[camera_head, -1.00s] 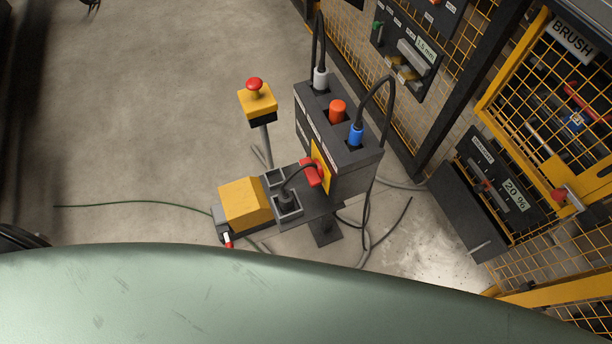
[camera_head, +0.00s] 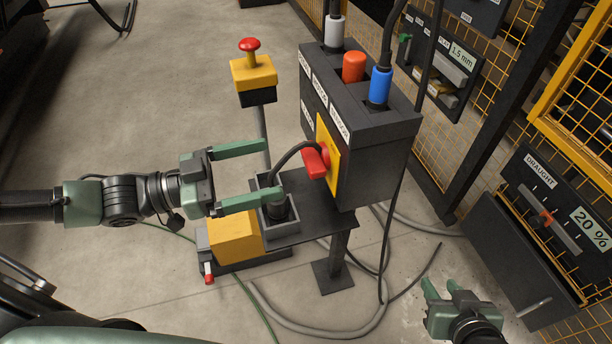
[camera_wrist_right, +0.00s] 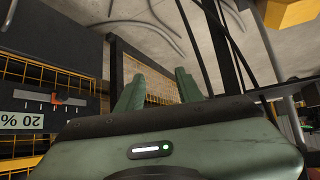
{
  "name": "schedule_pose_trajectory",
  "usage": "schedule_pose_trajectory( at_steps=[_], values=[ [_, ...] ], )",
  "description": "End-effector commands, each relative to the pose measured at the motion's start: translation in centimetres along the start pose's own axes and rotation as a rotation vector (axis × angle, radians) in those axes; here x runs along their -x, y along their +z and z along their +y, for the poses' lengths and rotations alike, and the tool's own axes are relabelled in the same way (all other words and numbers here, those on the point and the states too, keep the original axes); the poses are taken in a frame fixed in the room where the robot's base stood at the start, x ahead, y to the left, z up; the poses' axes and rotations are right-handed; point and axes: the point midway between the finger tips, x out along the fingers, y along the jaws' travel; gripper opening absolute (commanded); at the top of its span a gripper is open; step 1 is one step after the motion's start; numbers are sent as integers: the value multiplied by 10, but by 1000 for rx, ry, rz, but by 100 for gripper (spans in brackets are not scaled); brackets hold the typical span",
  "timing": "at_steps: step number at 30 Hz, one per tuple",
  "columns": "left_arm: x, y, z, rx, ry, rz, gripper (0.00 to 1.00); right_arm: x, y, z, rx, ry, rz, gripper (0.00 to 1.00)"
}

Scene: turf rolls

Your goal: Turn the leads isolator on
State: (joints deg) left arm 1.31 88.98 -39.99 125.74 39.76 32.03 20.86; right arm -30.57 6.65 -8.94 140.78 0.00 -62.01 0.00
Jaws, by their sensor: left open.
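The isolator is a red rotary handle (camera_head: 315,162) on a yellow plate (camera_head: 334,178), on the side of a dark grey box (camera_head: 375,160). Its handle points toward the lower left in the head view. My left gripper (camera_head: 268,171) is open and empty, left of the handle and apart from it, its fingers pointing at the box. A black cable loops between them from a socket. My right gripper (camera_head: 442,284) is low at the right, away from the box. In the right wrist view its two fingers (camera_wrist_right: 160,82) stand apart with nothing between them.
White, orange and blue connectors (camera_head: 380,86) stand in the box top. A yellow pedal (camera_head: 234,240) and cables lie below. A mesh fence and a draught panel (camera_head: 545,200) are at right.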

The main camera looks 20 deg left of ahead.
Motion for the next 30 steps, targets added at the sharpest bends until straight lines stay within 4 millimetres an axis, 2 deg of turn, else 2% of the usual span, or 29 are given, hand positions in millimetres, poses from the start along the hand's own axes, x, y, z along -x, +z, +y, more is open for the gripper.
schedule_pose_trajectory(
  at_steps=[5, 8, 16, 22, 30],
  values=[
    [-9, -2, 3, 5, 6, 6, 95, -1, -16, -2, 1, -4, 73, 36],
    [-19, -2, 3, 3, 7, 9, 95, -3, -33, -4, 2, -9, 156, 36],
    [-56, -3, 2, -1, 6, 9, 95, 2, -76, -10, 3, -21, 363, 36],
    [-73, -2, 2, 1, 4, 4, 95, 4, -86, -11, 3, -24, 408, 36],
    [-78, -2, 2, 2, 3, 1, 95, 5, -89, -11, 3, -25, 422, 36]
  ],
)
